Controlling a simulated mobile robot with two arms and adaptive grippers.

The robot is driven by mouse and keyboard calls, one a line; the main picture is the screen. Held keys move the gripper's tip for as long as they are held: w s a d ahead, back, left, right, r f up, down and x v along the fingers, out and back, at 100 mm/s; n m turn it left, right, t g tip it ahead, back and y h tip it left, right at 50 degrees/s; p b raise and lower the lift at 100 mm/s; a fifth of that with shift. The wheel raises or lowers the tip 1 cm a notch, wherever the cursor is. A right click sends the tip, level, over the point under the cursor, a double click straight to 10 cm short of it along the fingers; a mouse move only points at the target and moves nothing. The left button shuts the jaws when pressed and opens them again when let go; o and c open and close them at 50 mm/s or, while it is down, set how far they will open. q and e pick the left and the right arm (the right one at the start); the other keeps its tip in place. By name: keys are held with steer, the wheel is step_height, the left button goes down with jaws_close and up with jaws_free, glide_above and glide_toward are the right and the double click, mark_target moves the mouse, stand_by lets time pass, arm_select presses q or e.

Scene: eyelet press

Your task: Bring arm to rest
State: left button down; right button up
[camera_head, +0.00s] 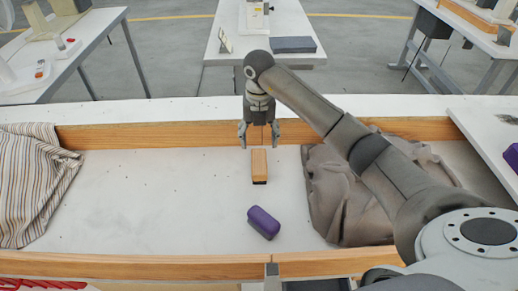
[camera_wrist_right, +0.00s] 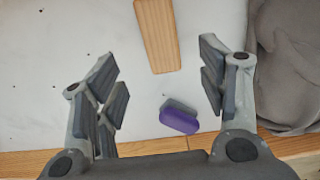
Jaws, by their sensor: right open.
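My right arm (camera_head: 365,150) reaches in from the right in the head view. Its right gripper (camera_head: 259,135) points down over the far part of the white work surface. In the right wrist view the right gripper (camera_wrist_right: 158,90) is open, with its fingers wide apart and nothing between them. A wooden block-shaped brush (camera_head: 259,164) lies on the surface just in front of the gripper; it also shows in the wrist view (camera_wrist_right: 160,35). The gripper is apart from it. My left gripper is not in view.
A purple case (camera_head: 263,222) lies near the middle of the table. A grey cloth (camera_head: 330,200) is crumpled at right, under my arm. A striped cloth (camera_head: 32,180) lies at left. Wooden rails (camera_head: 160,134) edge the surface. The left middle is clear.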

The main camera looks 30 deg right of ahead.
steer(key=shift+r, duration=0.55)
